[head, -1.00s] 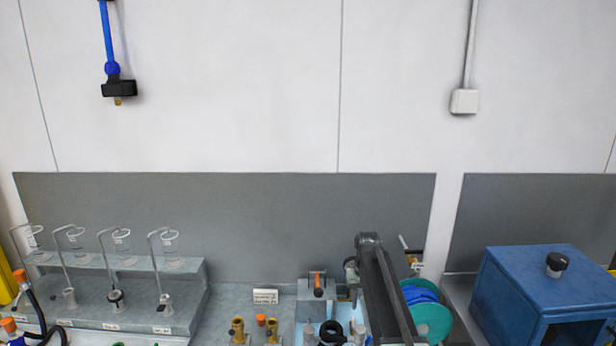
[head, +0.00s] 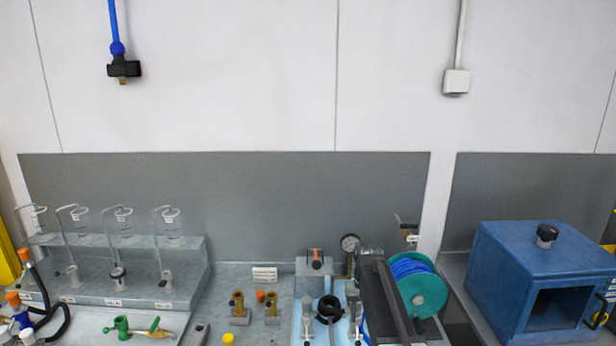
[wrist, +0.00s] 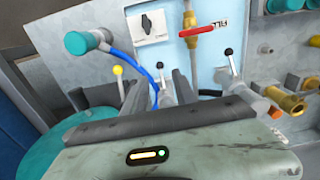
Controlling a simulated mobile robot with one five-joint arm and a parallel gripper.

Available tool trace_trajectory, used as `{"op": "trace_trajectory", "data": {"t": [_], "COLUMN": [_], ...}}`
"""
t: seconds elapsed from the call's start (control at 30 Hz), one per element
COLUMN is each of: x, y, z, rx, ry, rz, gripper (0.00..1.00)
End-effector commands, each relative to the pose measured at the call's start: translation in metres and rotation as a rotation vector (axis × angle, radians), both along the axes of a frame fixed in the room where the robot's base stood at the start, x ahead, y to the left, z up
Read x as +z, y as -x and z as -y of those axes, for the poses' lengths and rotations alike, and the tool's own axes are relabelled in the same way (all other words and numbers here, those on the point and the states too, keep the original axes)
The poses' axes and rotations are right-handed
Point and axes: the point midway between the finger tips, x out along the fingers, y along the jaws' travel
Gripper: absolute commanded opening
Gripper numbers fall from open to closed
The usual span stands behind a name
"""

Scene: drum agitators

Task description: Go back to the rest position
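In the wrist view the two dark fingers of my gripper (wrist: 155,80) stand apart, with nothing held between them. A blue hose (wrist: 146,72) and a black-knobbed lever (wrist: 162,82) show in the gap, beyond the fingers. I cannot tell how near they are. In the head view my dark arm reaches over the bench beside the teal reel (head: 421,295). My gripper cannot be made out there.
A blue cabinet (head: 508,258) with an open front stands at the right. A stepped rack (head: 190,252) with several glass vessels stands at the left. Brass fittings (head: 238,304) stand on the bench. A red-handled valve (wrist: 203,29) is on the panel in the wrist view.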

Motion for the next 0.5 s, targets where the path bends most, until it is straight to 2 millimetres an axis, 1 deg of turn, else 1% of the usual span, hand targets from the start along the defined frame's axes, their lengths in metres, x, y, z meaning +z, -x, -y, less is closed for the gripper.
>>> {"op": "trace_trajectory", "data": {"t": [0.03, 0.17, 0.27, 0.3, 0.4, 0.5], "x": [-0.017, -0.04, -0.059, -0.066, -0.076, -0.072], "y": [0.019, 0.062, 0.106, 0.126, 0.172, 0.201], "z": [-0.001, -0.002, -0.004, -0.004, -0.005, -0.003], "rx": [0.0, 0.0, -0.001, -0.002, -0.006, -0.011], "ry": [0.0, 0.0, 0.0, 0.0, 0.0, 0.0], "rz": [0.0, 0.0, -0.001, -0.001, -0.001, -0.001], "gripper": [0.34, 0.34, 0.34, 0.34, 0.34, 0.34]}}
